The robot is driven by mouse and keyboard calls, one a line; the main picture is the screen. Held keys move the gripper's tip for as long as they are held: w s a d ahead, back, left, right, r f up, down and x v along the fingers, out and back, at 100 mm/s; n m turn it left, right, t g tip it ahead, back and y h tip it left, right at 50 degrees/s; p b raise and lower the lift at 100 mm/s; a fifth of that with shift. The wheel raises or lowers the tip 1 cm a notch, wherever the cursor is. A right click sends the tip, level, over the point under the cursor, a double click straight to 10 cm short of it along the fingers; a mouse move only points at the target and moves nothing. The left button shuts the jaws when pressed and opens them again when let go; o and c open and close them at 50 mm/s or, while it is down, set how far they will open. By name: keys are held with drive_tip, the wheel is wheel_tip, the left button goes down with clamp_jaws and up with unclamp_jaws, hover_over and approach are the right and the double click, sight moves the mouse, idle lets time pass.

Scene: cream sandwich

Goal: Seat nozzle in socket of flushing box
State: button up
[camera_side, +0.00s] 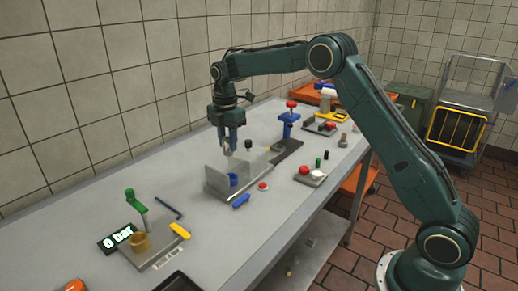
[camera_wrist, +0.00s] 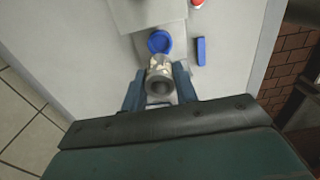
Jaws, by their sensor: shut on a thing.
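My gripper (camera_side: 229,145) points down above the grey metal box (camera_side: 213,176), which I take for the flushing box. It is shut on a small grey metal nozzle, which shows end-on between the fingers in the wrist view (camera_wrist: 160,80). In the side view the nozzle is small and partly hidden by the fingers. A blue round part (camera_side: 233,180), which looks like the socket, sits at the box. In the wrist view this blue ring (camera_wrist: 160,41) lies just beyond the nozzle. The nozzle appears apart from it; the exact height gap is unclear.
A blue bar (camera_side: 241,201) and a red button (camera_side: 263,186) lie by the box. A green-handled stand (camera_side: 136,200) with a "0 bar" display (camera_side: 120,237) stands front left. A blue press with a red knob (camera_side: 289,120) stands behind. The front middle of the table (camera_side: 240,240) is clear.

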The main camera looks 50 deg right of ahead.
drive_tip(key=shift+f, duration=4.9)
drive_tip(key=shift+f, duration=0.1)
drive_tip(key=o, duration=1)
drive_tip(key=shift+o, duration=0.2)
wheel_tip(320, 180, up, 12)
drive_tip(key=shift+r, duration=0.1)
drive_tip(key=shift+r, duration=0.1)
